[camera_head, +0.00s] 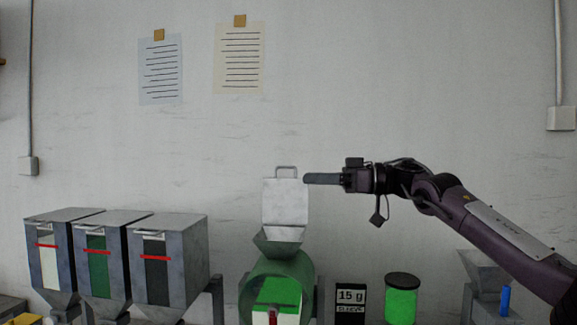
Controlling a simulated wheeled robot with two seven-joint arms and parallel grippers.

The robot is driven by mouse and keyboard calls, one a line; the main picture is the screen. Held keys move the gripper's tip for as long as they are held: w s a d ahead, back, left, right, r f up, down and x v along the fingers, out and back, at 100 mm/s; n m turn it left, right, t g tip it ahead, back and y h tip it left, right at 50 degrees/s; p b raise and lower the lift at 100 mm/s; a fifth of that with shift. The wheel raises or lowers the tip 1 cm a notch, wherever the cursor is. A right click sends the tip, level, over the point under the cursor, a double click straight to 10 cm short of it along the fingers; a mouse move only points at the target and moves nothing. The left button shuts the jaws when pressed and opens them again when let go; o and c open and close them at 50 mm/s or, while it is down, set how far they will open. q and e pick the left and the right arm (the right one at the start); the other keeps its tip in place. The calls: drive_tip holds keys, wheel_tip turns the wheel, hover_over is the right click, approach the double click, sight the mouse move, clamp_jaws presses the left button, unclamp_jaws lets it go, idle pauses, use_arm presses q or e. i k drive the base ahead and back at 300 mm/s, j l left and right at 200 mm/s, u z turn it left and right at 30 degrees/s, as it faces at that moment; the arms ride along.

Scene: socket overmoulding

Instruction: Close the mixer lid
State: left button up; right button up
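The mixer (285,268) is a green drum with a flared metal hopper (279,240) on top, standing at the lower middle. Its grey metal lid (285,203) stands upright above the hopper, open, with a loop handle (286,168) on its top edge. My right gripper (308,179) reaches in from the right, level, with its fingertips at the upper right edge of the lid, just below handle height. Whether it touches the lid I cannot tell. The fingers show edge-on as one grey bar, so their opening is hidden. My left gripper is not in view.
Several grey bins (166,263) with coloured windows stand at the left. Right of the mixer are a "15 g" display (351,296), a green jar with a dark lid (401,302) and another metal hopper (484,265).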

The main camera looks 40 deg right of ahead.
sight(285, 201)
drive_tip(key=i+l, duration=0.3)
drive_tip(key=l, duration=0.15)
drive_tip(key=i+l, duration=0.25)
drive_tip(key=l, duration=0.2)
drive_tip(key=i+l, duration=0.3)
drive_tip(key=l, duration=0.15)
